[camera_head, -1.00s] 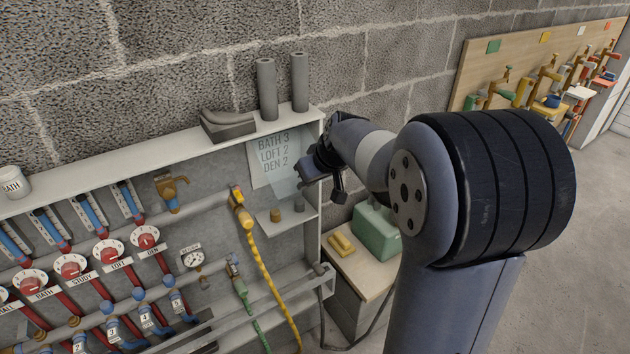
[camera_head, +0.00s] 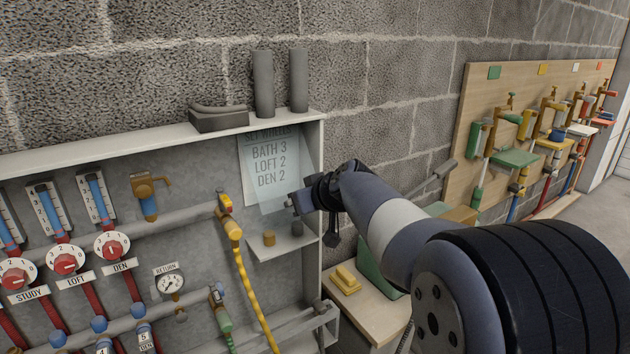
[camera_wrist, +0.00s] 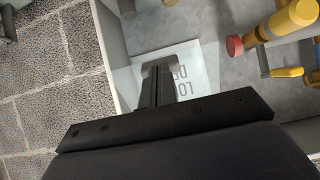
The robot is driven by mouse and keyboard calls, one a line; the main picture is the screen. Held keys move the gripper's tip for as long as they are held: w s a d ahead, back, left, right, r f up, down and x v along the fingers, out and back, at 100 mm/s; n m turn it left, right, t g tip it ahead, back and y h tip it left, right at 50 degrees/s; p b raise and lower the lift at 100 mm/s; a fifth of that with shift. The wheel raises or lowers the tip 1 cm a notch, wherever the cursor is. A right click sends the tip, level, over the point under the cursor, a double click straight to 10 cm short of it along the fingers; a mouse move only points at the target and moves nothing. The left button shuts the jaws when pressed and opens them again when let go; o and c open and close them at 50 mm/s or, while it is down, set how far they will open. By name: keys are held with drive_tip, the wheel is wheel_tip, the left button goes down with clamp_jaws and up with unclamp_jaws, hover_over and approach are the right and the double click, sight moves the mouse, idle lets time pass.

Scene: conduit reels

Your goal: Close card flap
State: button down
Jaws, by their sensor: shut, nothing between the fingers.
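My gripper (camera_head: 293,204) is shut and empty at the flap's lower right edge. In the wrist view, the shut fingers (camera_wrist: 158,72) overlap the card (camera_wrist: 187,84), and the clear flap (camera_wrist: 122,88) shows on both sides of them. I cannot tell whether they touch the flap.
The cabinet's right wall (camera_head: 313,230) is close to my gripper. A yellow hose (camera_head: 245,290) hangs to the left. A side table (camera_head: 358,318) stands below right.

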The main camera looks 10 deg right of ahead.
drive_tip(key=b+x, duration=0.6)
drive_tip(key=x, duration=0.6)
drive_tip(key=shift+w+t, duration=0.3)
drive_tip(key=shift+a+f, duration=0.1)
drive_tip(key=shift+f, duration=0.05)
